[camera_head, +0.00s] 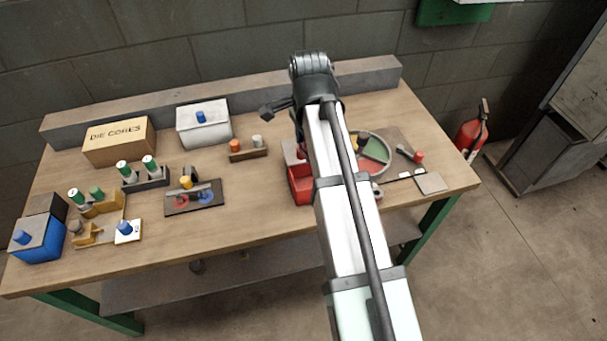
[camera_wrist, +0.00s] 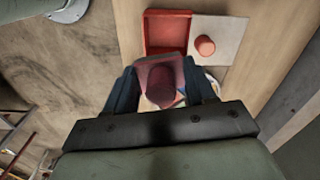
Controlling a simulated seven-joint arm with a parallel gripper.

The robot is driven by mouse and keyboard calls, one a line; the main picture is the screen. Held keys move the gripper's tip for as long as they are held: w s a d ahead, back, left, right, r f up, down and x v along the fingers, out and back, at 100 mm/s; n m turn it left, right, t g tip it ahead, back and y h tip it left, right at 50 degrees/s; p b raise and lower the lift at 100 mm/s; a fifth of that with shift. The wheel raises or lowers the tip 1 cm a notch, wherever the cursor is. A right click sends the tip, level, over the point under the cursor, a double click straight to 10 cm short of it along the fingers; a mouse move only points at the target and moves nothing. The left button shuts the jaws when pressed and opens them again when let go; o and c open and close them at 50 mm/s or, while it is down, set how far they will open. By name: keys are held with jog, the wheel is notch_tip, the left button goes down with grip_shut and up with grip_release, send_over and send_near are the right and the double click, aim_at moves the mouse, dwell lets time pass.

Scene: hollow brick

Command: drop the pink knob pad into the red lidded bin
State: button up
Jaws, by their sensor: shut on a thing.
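My gripper (camera_wrist: 160,73) is shut on the pink knob pad (camera_wrist: 161,88), a pinkish square with a darker round knob facing the wrist camera. The pad sits between both fingers in the wrist view. The red bin (camera_wrist: 150,34) shows just beyond the pad there, with its top apparently open. A pale grey lid (camera_wrist: 229,30) with a red knob (camera_wrist: 205,45) appears beside the opening. In the head view the red bin (camera_head: 301,188) is partly hidden behind my arm, and the pad and fingertips cannot be made out.
A white box with a blue knob (camera_head: 203,128), a DIE CORES carton (camera_head: 119,142) and a blue bin (camera_head: 40,243) stand to the left. A dark pad with coloured pieces (camera_head: 194,198) lies left of the red bin. A round divided dish (camera_head: 374,150) is at right.

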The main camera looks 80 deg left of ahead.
jog(key=shift+m, duration=1)
jog(key=shift+f, duration=0.15)
notch_tip(320, 180, down, 6)
jog(key=shift+r, duration=0.15)
jog(key=o, duration=1.1)
notch_tip(320, 180, up, 14)
jog(key=shift+f, duration=0.1)
jog(key=shift+d, duration=0.1)
